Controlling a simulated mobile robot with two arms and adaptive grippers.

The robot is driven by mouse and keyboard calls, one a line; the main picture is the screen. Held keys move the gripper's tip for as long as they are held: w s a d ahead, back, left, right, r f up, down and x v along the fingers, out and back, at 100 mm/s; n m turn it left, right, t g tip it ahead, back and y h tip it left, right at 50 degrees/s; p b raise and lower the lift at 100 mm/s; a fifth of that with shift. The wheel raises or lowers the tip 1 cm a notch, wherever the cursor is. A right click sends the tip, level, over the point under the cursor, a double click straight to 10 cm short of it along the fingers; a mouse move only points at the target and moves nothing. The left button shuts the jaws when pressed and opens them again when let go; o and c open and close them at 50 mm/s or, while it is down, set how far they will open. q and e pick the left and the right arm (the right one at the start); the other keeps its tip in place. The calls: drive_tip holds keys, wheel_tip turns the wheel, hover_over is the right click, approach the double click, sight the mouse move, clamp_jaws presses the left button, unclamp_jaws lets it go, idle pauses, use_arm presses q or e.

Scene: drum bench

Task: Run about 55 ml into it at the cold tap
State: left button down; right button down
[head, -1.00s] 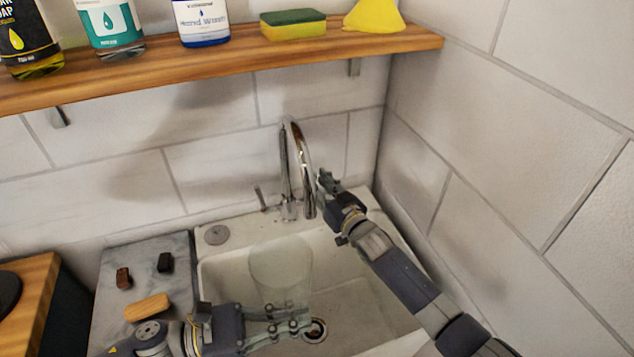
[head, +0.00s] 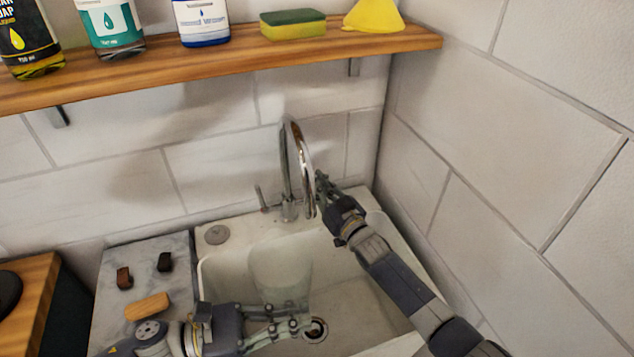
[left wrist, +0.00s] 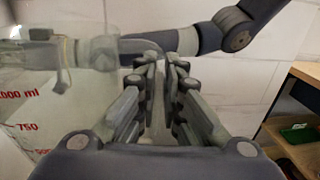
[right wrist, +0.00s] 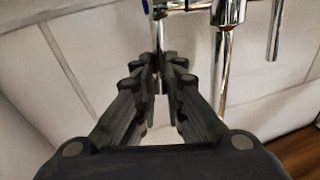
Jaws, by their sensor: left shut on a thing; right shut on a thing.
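A clear beaker (head: 278,270) stands over the sink, in front of the tap, with its rim below the spout; I see no water in it. Its red scale, marked 1000 ml, 750 and 500, shows at the left of the left wrist view (left wrist: 25,125). My left gripper (head: 300,325) is shut on the beaker low down. The chrome tap (head: 302,165) arches at the back of the sink. My right gripper (head: 321,186) is shut at the tap's right side, on a chrome lever (right wrist: 158,60) with blue close by. No stream shows below the spout.
Another lever (head: 262,198) stands left of the tap. The sink (head: 375,320) has a drain (head: 315,330) beside my left fingertips. A grey slab (head: 125,268) at left holds small blocks. A wooden shelf (head: 230,50) with bottles, a sponge and a funnel runs above. A tiled wall is close at right.

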drive_tip(key=shift+s+d+f+n+t+y, duration=0.2)
drive_tip(key=shift+s+t+y, duration=0.3)
drive_tip(key=shift+t, duration=0.2)
drive_tip(key=shift+s+d+f+n+t+y, duration=0.1)
drive_tip(key=shift+s+f+n+t+y, duration=0.1)
drive_tip(key=shift+s+t+y, duration=0.3)
drive_tip(key=shift+w, duration=0.1)
drive_tip(key=c, duration=1.7)
unclamp_jaws()
drive_tip(key=shift+f, duration=0.1)
drive_tip(key=shift+o, duration=0.2)
wheel_tip(320, 180, up, 10)
